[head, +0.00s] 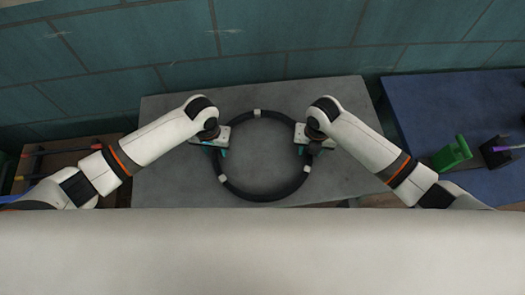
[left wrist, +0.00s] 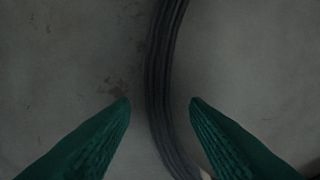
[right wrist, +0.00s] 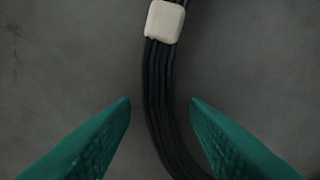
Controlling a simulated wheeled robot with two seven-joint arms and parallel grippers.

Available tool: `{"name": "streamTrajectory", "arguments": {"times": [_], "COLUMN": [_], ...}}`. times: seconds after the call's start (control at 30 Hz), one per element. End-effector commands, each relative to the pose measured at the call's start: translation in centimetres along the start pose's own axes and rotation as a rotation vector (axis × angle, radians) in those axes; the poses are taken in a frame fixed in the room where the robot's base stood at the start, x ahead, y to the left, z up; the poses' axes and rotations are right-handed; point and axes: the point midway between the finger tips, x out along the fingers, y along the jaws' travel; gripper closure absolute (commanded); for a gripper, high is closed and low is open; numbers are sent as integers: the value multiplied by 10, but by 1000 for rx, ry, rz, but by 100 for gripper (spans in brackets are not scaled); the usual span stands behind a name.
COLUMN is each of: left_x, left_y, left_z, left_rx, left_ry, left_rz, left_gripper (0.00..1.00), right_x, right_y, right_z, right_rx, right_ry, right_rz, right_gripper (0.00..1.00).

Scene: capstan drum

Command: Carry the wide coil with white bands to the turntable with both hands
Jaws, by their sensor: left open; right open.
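The wide coil (head: 262,197) is a black ring with white bands, lying flat on a grey table (head: 170,185). My left gripper (head: 222,152) is over the coil's left side and my right gripper (head: 303,149) is over its right side. In the left wrist view the coil (left wrist: 161,55) runs between the open green fingers (left wrist: 160,102). In the right wrist view the coil (right wrist: 157,85) passes between the open fingers (right wrist: 161,102), with a white band (right wrist: 164,21) just beyond them. Neither gripper is closed on it. I cannot make out a turntable.
A blue table (head: 425,105) at the right holds a green object (head: 452,153) and a dark holder (head: 495,152) with a purple rod. A brown rack (head: 65,158) with coloured rods stands at the left. A teal tiled wall (head: 280,30) closes the back.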

Motion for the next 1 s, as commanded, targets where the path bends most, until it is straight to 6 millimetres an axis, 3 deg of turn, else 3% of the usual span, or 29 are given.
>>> {"name": "streamTrajectory", "arguments": {"times": [0.17, 0.43, 1.0], "left_x": [0, 0, -1], "left_y": [0, 0, 0], "left_z": [0, 0, 0], "left_rx": [0, 0, -1], "left_ry": [0, 0, 0], "left_rz": [0, 0, 1], "left_gripper": [58, 100, 100], "right_x": [0, 0, -1], "right_y": [0, 0, 0], "right_z": [0, 0, 0], "right_rx": [0, 0, 1], "right_ry": [0, 0, 0], "right_rz": [0, 0, 1], "right_gripper": [58, 100, 100]}}
